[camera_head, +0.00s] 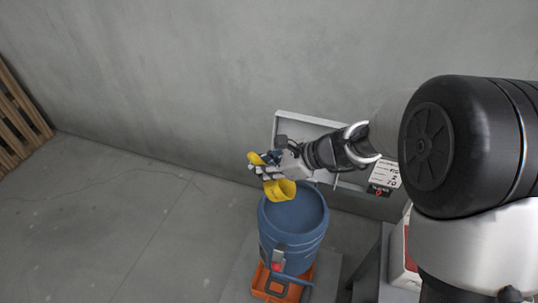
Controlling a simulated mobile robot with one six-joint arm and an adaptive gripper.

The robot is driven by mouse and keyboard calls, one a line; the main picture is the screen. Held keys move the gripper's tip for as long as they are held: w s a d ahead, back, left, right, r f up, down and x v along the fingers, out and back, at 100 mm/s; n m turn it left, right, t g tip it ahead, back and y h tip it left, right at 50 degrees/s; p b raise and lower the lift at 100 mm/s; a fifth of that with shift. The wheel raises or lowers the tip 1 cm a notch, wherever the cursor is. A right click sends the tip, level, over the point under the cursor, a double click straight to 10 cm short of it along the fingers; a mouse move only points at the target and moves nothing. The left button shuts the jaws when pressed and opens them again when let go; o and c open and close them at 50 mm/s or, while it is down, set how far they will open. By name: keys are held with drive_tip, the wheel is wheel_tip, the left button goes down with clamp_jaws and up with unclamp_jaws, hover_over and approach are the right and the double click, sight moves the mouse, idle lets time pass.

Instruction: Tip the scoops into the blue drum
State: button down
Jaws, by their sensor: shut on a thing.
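A yellow scoop (280,190) is held in my gripper (262,168), whose fingers are shut on it. The scoop hangs over the far left rim of the blue drum (290,237), with its bowl low and tilted. The drum stands upright with its top open, and its visible inside looks plain blue. The picture is too small to tell whether anything is in the scoop.
The drum stands on an orange base (262,287) over a grey slab. Behind it is a pale tray or panel (290,121) with a labelled sign (385,178). A wooden slatted pallet (15,115) leans at the far left. The floor on the left is clear.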

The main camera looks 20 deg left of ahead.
drive_tip(key=a+f+n+t+h+p, duration=0.1)
drive_tip(key=a+f+t+h+p, duration=0.2)
drive_tip(key=f+h+p, duration=0.9)
wheel_tip(320, 180, up, 8)
drive_tip(key=y+p, duration=0.1)
drive_tip(key=p, duration=0.2)
drive_tip(key=shift+s+y, duration=0.4)
idle(0.3)
idle(0.5)
